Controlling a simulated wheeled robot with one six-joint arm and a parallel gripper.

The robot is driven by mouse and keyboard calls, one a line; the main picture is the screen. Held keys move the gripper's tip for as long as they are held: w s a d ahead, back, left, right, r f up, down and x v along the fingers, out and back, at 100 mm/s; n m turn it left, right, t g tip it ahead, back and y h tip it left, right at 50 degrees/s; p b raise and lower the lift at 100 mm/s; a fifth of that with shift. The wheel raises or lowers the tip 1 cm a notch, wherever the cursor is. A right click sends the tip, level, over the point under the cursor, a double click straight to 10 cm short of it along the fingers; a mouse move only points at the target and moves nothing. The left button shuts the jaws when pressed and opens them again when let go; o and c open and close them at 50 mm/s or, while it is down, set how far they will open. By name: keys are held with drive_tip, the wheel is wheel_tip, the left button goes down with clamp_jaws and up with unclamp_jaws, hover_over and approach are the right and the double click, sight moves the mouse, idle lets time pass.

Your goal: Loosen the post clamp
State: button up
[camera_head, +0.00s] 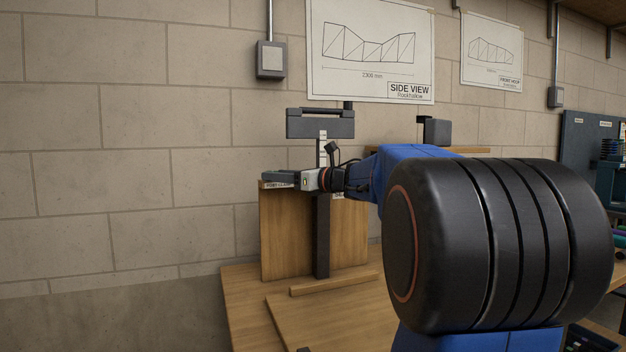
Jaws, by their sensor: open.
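A dark upright post (321,240) stands against a wooden back board (285,235) on the bench. A white scale strip runs up its upper part, and a wide dark grey head (320,124) sits on top. A small label (279,185), apparently reading "post clamp", shows at the board's upper left edge. My gripper (278,177) reaches in from the right, in front of the post, with its dark jaws pointing left just above the label. The jaws are open, though the gap is hard to see. The clamp itself is not clearly visible; my gripper and wrist cover that area.
My large arm joint blocks the right of the view. A wooden bench (240,300) with a raised wooden strip (333,284) lies below. A dark block (436,131) stands behind the arm. The block wall at left is clear; drawings hang above.

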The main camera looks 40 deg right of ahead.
drive_tip(key=v, duration=1.4)
drive_tip(key=shift+s+d, duration=0.15)
drive_tip(key=shift+s, duration=0.2)
